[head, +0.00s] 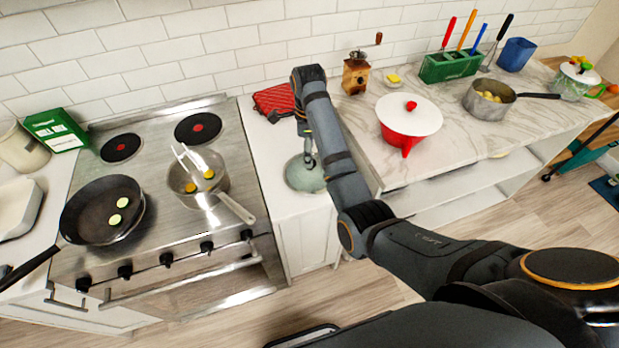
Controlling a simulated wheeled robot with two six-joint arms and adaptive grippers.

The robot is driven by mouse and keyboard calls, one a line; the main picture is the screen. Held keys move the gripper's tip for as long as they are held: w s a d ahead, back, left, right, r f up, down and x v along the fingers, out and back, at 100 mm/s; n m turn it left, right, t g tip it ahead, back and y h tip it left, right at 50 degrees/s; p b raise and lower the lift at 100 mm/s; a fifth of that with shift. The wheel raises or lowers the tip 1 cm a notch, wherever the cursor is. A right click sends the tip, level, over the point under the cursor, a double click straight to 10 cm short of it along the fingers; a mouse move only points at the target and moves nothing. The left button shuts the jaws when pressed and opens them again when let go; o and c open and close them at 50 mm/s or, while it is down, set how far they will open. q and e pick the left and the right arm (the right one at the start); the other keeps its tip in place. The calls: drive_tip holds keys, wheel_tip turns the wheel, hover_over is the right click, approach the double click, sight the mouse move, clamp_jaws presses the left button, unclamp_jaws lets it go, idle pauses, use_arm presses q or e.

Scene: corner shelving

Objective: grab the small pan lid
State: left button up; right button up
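A small round grey-green pan lid (303,178) is on or just above the narrow white counter between the stove and the marble counter. My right gripper (309,156) points down at the top of the lid, at its knob. The fingertips are small and partly hidden by my forearm, so I cannot tell whether they are closed on the knob. My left gripper is not in view.
A red pot with a white lid (409,112) stands right of my forearm. A red cloth (273,100) lies behind the lid. On the stove are a steel pan (199,185) with its handle towards the lid and a black frying pan (92,218). A wooden grinder (356,76) stands behind.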

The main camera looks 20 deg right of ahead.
drive_tip(key=shift+d+f+b, duration=0.2)
drive_tip(key=shift+f+b, duration=0.7)
drive_tip(key=shift+f, duration=0.25)
drive_tip(key=shift+w+f+p, duration=0.25)
drive_tip(key=shift+f+p, duration=0.25)
drive_tip(key=shift+f, duration=0.9)
clamp_jaws()
drive_tip(key=shift+r, duration=0.1)
